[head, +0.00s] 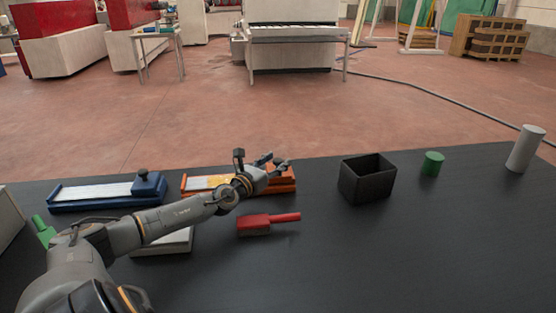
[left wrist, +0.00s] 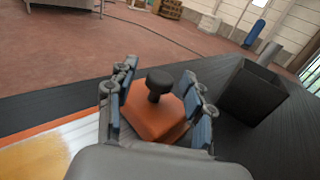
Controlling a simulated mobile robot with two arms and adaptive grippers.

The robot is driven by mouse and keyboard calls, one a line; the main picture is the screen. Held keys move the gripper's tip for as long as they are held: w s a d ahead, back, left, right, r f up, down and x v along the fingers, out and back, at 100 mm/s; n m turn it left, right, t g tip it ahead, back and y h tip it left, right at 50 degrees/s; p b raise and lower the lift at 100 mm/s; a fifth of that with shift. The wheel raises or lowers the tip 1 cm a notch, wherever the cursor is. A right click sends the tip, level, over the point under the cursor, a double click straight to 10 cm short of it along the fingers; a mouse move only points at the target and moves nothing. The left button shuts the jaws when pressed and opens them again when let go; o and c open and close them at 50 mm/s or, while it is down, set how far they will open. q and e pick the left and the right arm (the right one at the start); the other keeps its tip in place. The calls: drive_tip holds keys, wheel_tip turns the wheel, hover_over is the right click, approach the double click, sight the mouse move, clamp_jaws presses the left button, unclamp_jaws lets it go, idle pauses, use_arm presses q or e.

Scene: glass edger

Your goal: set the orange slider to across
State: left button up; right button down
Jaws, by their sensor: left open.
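The orange slider is an orange block with a black knob, seen in the left wrist view (left wrist: 153,110). It sits at the right end of its orange-framed track (head: 200,183), which has a pale strip. My left gripper (head: 278,163) is over that right end in the head view. In the left wrist view my left gripper (left wrist: 158,95) is open, with a finger on either side of the orange block and knob. I cannot tell whether the fingers touch it. My left forearm and gripper hide part of the track in the head view. My right gripper is not in view.
A blue slider (head: 149,185) on its track stands to the left. A black open box (head: 367,180), a green cylinder (head: 432,164) and a grey cylinder (head: 525,149) stand to the right. The front right of the black table is clear.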

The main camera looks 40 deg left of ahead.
use_arm(q)
drive_tip(key=shift+w, duration=0.65)
clamp_jaws()
